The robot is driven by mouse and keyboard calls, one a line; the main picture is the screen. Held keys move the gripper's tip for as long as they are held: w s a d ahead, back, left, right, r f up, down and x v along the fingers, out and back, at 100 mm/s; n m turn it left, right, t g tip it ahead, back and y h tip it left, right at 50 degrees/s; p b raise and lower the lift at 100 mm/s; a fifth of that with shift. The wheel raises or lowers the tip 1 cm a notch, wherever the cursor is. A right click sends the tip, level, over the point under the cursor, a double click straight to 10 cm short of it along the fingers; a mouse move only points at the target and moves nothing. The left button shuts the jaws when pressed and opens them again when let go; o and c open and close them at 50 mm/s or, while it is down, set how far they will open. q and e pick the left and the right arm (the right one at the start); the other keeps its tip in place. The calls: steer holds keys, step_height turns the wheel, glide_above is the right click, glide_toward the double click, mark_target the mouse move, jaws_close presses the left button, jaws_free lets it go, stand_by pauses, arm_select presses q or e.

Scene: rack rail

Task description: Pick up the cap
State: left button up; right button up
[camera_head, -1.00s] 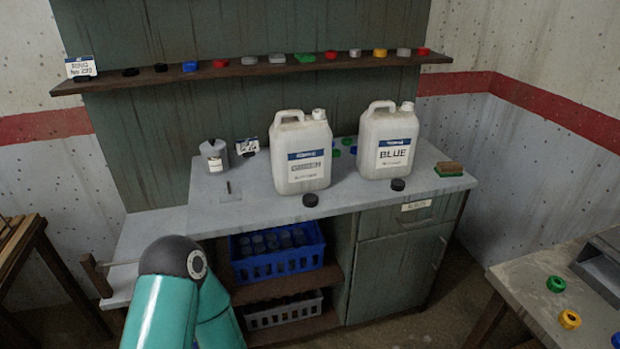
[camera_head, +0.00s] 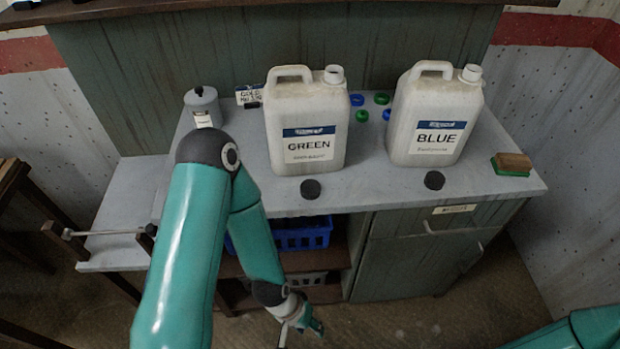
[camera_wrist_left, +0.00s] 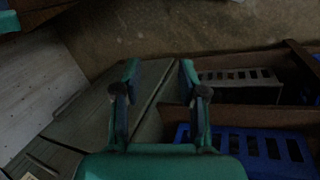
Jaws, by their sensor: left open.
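A black cap (camera_head: 310,189) lies on the grey bench top in front of the jug labelled GREEN (camera_head: 308,130). Another black cap (camera_head: 434,180) lies in front of the jug labelled BLUE (camera_head: 437,120). Blue caps (camera_head: 357,100) and green caps (camera_head: 381,98) lie behind and between the jugs. My left gripper (camera_head: 305,326) is low in front of the bench, below the bench top and apart from the caps. In the left wrist view, its fingers (camera_wrist_left: 160,76) are apart with nothing between them. My right gripper is out of view.
A blue crate (camera_head: 302,235) sits on the shelf under the bench top (camera_head: 370,188), with a paler crate below. A grey pot (camera_head: 202,108) stands at the left of the bench. The front edge between the black caps is clear.

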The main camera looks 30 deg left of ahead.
arm_select(q)
steer(key=shift+w+d, duration=0.2)
